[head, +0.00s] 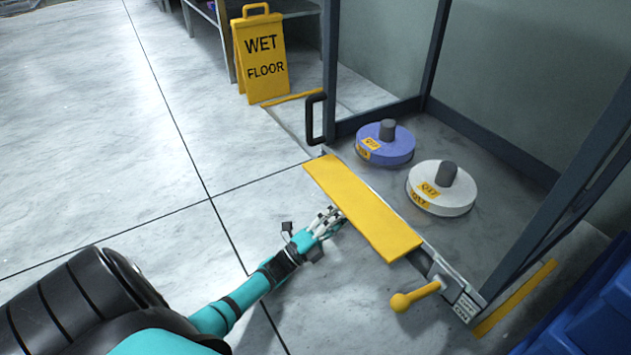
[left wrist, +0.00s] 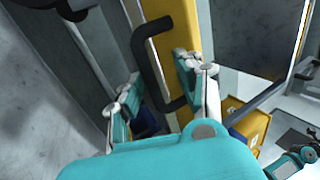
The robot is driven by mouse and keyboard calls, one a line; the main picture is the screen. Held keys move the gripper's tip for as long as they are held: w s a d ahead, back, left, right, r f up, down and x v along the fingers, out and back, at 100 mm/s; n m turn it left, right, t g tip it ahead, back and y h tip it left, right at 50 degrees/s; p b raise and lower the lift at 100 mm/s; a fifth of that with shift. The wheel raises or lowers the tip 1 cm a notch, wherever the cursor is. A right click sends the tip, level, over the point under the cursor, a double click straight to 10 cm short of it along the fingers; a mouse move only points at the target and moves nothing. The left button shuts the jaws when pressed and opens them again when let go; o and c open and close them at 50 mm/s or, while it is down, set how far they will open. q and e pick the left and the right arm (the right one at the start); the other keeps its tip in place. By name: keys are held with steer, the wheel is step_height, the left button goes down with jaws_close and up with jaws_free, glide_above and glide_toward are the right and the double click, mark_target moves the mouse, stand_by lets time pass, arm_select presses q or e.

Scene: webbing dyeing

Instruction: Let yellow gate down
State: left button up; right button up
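The yellow gate (head: 362,207) is a long flat panel across the front opening of the dark-framed bay; I cannot tell its exact tilt. My left gripper (head: 330,220) is close to the gate's left long edge, near its middle; contact is not clear. In the left wrist view the left gripper's fingers (left wrist: 160,92) are spread apart, with a yellow surface (left wrist: 163,50) and a black bar handle (left wrist: 150,65) beyond them. Nothing is clearly gripped. A yellow lever with a round knob (head: 402,302) sticks out at the gate's near end.
A purple-blue reel (head: 384,152) and a white reel (head: 450,208) sit inside the bay. A black handle (head: 314,118) is on the bay's far post. A wet floor sign (head: 259,85) stands behind. Blue bins (head: 595,310) are at lower right. Floor on the left is clear.

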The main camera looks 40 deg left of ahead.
arm_select(q)
steer(key=s+a, duration=0.4)
steer(key=s, duration=0.7)
